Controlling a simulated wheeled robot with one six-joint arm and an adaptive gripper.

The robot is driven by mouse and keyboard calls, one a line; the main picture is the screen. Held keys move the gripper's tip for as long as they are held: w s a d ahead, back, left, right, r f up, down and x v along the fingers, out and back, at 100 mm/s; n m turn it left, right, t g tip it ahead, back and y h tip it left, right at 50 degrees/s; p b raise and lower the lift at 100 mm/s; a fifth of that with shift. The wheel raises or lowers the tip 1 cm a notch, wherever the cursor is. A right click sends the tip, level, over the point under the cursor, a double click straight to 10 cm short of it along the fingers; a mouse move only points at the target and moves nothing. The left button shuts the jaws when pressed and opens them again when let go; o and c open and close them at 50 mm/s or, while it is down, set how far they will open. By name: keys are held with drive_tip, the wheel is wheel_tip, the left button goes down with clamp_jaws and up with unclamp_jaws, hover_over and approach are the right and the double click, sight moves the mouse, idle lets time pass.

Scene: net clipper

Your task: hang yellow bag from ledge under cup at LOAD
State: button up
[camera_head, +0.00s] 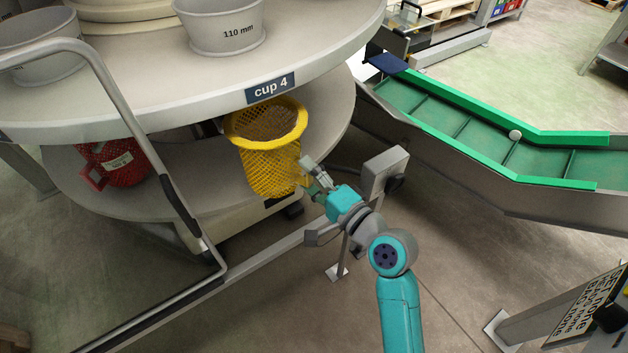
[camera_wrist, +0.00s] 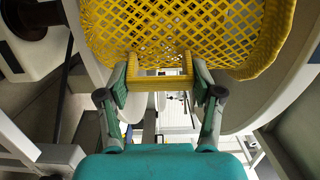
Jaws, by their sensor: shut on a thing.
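The yellow mesh bag (camera_head: 272,168) is upright with its round open rim up, just below the turntable edge marked "cup 4" (camera_head: 270,88). Its rim is close under that edge; I cannot tell whether it hangs on a ledge there. My gripper (camera_head: 309,180) is at the bag's lower right side. In the wrist view my gripper (camera_wrist: 160,72) is shut on the bag's yellow handle (camera_wrist: 160,85), with the mesh (camera_wrist: 180,25) above it. The grey cup marked 110 mm (camera_head: 224,30) sits on the top disc above the bag. No LOAD sign is readable.
A red bag (camera_head: 118,166) is under the disc at left. The lower disc (camera_head: 210,185) lies behind and below the yellow bag. A grey box on a post (camera_head: 384,172) stands close right of my gripper. A bent rail (camera_head: 150,125) crosses at left; a green conveyor (camera_head: 500,140) is at right.

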sight(275, 138)
drive_tip(key=shift+w+d+x, duration=0.2)
drive_tip(key=shift+x, duration=1.8)
drive_tip(key=shift+w+d+x, duration=0.15)
drive_tip(key=shift+d+x, duration=0.05)
drive_tip(key=shift+x, duration=1.85)
drive_tip(key=shift+w+d+x, duration=0.2)
drive_tip(key=shift+x, duration=1.8)
drive_tip(key=shift+f, duration=0.15)
drive_tip(key=o, duration=1.4)
drive_tip(key=shift+c, duration=0.2)
drive_tip(key=v, duration=1.2)
drive_tip(key=shift+f, duration=0.1)
